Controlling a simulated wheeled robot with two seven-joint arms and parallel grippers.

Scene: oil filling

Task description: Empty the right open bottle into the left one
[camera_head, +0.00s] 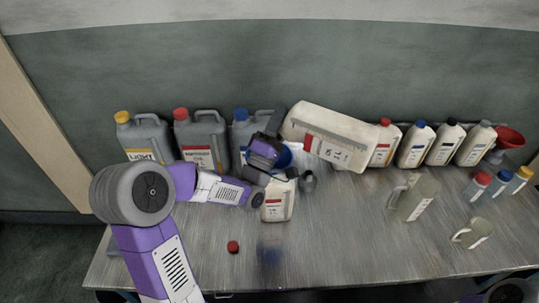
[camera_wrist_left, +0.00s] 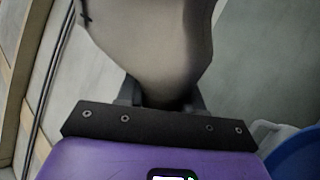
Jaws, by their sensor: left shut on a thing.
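My left gripper (camera_head: 280,141) is shut on a large white bottle (camera_head: 322,122) with a red-and-white label. It holds the bottle tilted, nearly on its side, above the table; in the left wrist view its pale body (camera_wrist_left: 155,45) fills the space between the fingers. The held bottle's mouth and contents are hidden. A smaller-looking white bottle (camera_head: 276,212) with a red label stands upright on the table below my gripper. A blue funnel-like piece (camera_head: 284,158) shows between them, partly hidden; it also shows in the left wrist view (camera_wrist_left: 298,155). I cannot tell whether liquid flows. My right gripper is out of view.
Three grey canisters (camera_head: 203,140) stand at the back left. Capped white bottles (camera_head: 416,145) and a red funnel (camera_head: 509,138) stand at the back right. A clear jug (camera_head: 418,197), a mug (camera_head: 472,232) and small bottles are at right. A red cap (camera_head: 233,246) lies in front; the front middle is mostly free.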

